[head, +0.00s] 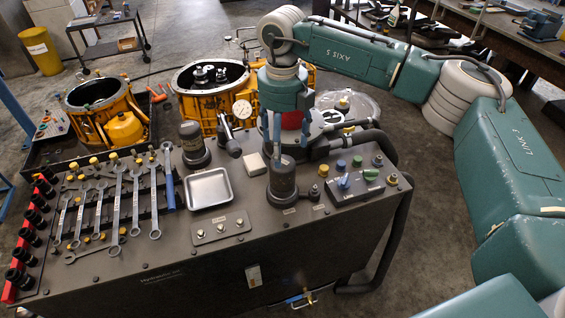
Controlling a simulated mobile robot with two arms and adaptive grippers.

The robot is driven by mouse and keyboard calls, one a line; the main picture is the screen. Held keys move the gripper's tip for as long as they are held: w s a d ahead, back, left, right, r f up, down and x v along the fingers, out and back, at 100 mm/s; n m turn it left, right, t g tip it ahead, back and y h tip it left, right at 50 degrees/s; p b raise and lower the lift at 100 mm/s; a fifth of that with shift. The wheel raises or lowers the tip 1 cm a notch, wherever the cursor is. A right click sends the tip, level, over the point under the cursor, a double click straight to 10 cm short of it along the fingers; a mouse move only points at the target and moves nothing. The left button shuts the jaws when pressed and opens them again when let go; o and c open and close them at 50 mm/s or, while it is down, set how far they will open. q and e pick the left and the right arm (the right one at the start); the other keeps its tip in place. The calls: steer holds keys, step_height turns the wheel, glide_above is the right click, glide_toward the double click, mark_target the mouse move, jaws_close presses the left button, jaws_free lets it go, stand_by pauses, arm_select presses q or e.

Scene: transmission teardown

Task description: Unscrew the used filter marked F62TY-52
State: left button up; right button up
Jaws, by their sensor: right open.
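Two dark cylindrical canisters that look like filters stand on the grey-brown bench top. One filter (194,146) is at the middle left, and the other filter (283,185) is nearer the front. Small labels lie on the bench by the canisters, but they are too small to read, so I cannot tell which one is F62TY-52. My right gripper (279,151) points down over the front filter. Its fingers are open, with the tips close to the filter's top. I cannot tell whether they touch it. My left gripper is out of view.
A metal tray (208,189) lies between the filters and several wrenches (118,202). A pressure gauge (242,109) and yellow housings (205,105) stand behind.

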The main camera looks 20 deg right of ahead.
mark_target(283, 161)
steer(key=m, duration=0.5)
steer(key=shift+r+p, duration=0.1)
steer(key=shift+p, duration=0.2)
step_height(283, 161, down, 6)
steer(key=b, duration=0.4)
steer(key=shift+f+b, duration=0.25)
steer(key=shift+b, duration=0.1)
steer(key=shift+f+b, duration=0.4)
steer(key=shift+f, duration=0.2)
jaws_close()
steer(key=shift+n, duration=1.1)
steer(key=shift+n+b, duration=0.3)
steer(key=shift+n, duration=0.7)
